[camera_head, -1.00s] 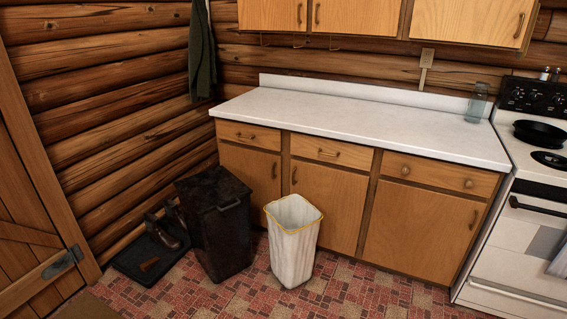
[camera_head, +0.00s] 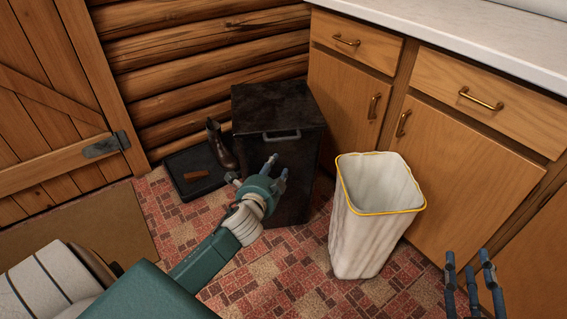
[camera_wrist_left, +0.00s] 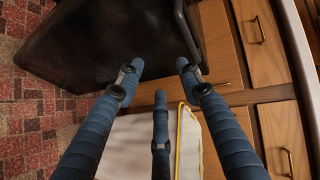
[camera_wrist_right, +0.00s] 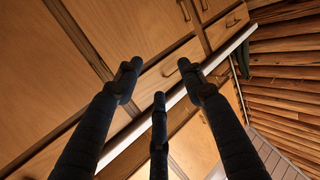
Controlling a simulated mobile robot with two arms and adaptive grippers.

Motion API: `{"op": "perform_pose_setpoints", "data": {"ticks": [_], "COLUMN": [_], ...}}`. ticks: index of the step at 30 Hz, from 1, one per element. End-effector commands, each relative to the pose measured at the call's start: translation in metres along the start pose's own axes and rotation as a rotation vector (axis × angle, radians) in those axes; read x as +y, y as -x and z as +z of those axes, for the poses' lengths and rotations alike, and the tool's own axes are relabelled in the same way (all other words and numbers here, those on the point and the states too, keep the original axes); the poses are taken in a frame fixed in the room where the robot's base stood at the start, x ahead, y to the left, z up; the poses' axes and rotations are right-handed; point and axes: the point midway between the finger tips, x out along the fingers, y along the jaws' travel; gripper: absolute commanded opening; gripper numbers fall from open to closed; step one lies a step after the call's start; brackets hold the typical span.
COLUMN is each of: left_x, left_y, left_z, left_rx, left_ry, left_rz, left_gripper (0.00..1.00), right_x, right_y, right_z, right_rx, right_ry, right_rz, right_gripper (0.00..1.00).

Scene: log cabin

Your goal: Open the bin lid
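A black bin (camera_head: 262,160) with a shut flat lid (camera_head: 276,104) stands in the corner against the log wall and the cabinets. A grey handle (camera_head: 281,136) sits at the front edge of the lid. My left gripper (camera_head: 275,170) is open and empty in front of the bin, a little below the handle. In the left wrist view the open fingers (camera_wrist_left: 156,75) point at the dark bin (camera_wrist_left: 110,40). My right gripper (camera_head: 470,270) is at the lower right, in front of the cabinets. It is open and empty in the right wrist view (camera_wrist_right: 162,75).
A white open wastebasket (camera_head: 352,225) with a yellow rim stands right of the black bin. Wooden cabinets (camera_head: 345,95) line the right side. A dark boot tray (camera_head: 205,185) with a boot (camera_head: 218,145) lies left of the bin. The tiled floor (camera_head: 280,275) in front is clear.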

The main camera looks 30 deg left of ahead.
Motion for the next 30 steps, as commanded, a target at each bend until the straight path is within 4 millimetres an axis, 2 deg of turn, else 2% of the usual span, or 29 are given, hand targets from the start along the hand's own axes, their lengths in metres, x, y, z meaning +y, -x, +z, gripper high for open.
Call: {"op": "perform_pose_setpoints", "data": {"ticks": [3,7,11,17,24,30], "left_x": [-0.025,-0.038,-0.040,-0.042,-0.044,-0.046], "left_y": [0.003,0.002,-0.009,-0.036,-0.067,-0.087], "left_z": [-0.003,-0.004,-0.004,-0.005,-0.005,-0.005], "left_rx": [0.003,0.002,0.003,0.004,0.004,0.004], "left_ry": [-0.042,-0.058,-0.058,-0.055,-0.055,-0.055], "left_rz": [-0.076,-0.101,-0.101,-0.101,-0.099,-0.099], "left_gripper": [0.37,0.37,0.37,0.37,0.37,0.37], "right_x": [-0.001,-0.002,-0.004,-0.008,-0.013,-0.016], "right_y": [0.011,0.016,0.017,0.027,0.051,0.077], "right_z": [-0.028,-0.047,-0.064,-0.103,-0.150,-0.179], "right_rx": [0.081,0.129,0.201,0.386,0.621,0.794], "right_ry": [-0.001,-0.001,-0.002,-0.007,-0.016,-0.023], "right_rz": [-0.002,-0.003,-0.007,-0.017,-0.030,-0.037], "right_gripper": [0.40,0.40,0.40,0.40,0.40,0.40]}}
